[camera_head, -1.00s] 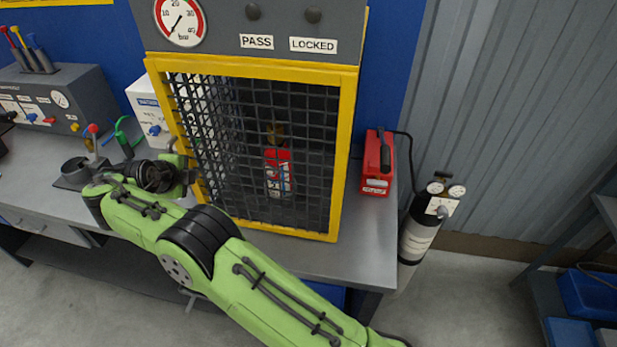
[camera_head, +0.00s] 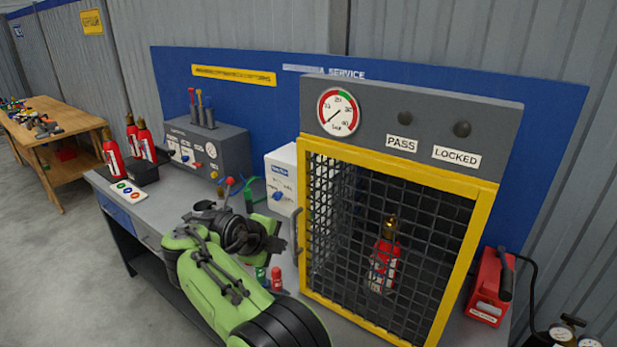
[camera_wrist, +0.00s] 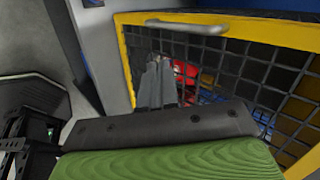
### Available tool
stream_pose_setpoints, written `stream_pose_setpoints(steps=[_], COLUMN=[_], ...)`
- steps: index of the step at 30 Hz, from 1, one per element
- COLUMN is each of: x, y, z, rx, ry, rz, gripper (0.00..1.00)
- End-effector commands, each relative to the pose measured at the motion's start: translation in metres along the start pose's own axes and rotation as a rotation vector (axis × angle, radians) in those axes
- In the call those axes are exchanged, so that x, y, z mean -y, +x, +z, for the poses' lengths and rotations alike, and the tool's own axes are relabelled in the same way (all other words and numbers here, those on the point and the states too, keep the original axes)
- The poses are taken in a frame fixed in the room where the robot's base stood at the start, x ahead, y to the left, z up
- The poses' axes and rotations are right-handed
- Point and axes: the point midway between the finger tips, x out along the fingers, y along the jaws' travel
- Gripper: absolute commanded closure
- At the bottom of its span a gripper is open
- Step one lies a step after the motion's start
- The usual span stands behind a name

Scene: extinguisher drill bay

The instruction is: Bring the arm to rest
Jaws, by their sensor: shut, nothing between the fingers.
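My green arm (camera_head: 205,280) reaches in from the bottom of the head view, over the bench. My gripper (camera_head: 279,243) is at its dark wrist, just left of the yellow-framed mesh cage door (camera_head: 452,268). It is shut and empty. In the wrist view the grey fingers of my gripper (camera_wrist: 156,78) are together in front of the mesh. Whether they touch the door cannot be told. A red extinguisher (camera_head: 384,262) stands upright inside the cage, behind the mesh. In the wrist view the extinguisher (camera_wrist: 184,72) is partly hidden behind the fingers.
The door handle (camera_head: 296,236) is close to my gripper. A grey control box (camera_head: 215,150), a white box (camera_head: 281,178) and several red extinguishers (camera_head: 145,141) stand on the bench. A red case (camera_head: 490,288) is right of the cage. Floor at left (camera_head: 75,262) is clear.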

Motion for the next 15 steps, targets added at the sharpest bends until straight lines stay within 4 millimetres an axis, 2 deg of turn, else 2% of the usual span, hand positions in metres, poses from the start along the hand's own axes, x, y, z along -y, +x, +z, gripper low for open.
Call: stream_pose_setpoints(steps=[1,2,4,6,8,9,11,12,14,15], x=[0.022,0.036,0.063,0.081,0.087,0.086,0.078,0.069,0.048,0.029], y=[-0.006,-0.011,-0.024,-0.038,-0.052,-0.062,-0.077,-0.088,-0.103,-0.114], z=[-0.018,-0.030,-0.068,-0.111,-0.150,-0.176,-0.215,-0.240,-0.275,-0.296], rx=[0.009,0.020,0.046,0.075,0.100,0.119,0.148,0.169,0.205,0.232], ry=[-0.054,-0.110,-0.282,-0.464,-0.617,-0.719,-0.868,-0.968,-1.113,-1.210], rz=[0.000,0.005,0.021,0.036,0.047,0.056,0.066,0.074,0.082,0.084], gripper=[1.00,1.00,1.00,1.00,1.00,1.00,1.00,1.00,1.00,1.00])
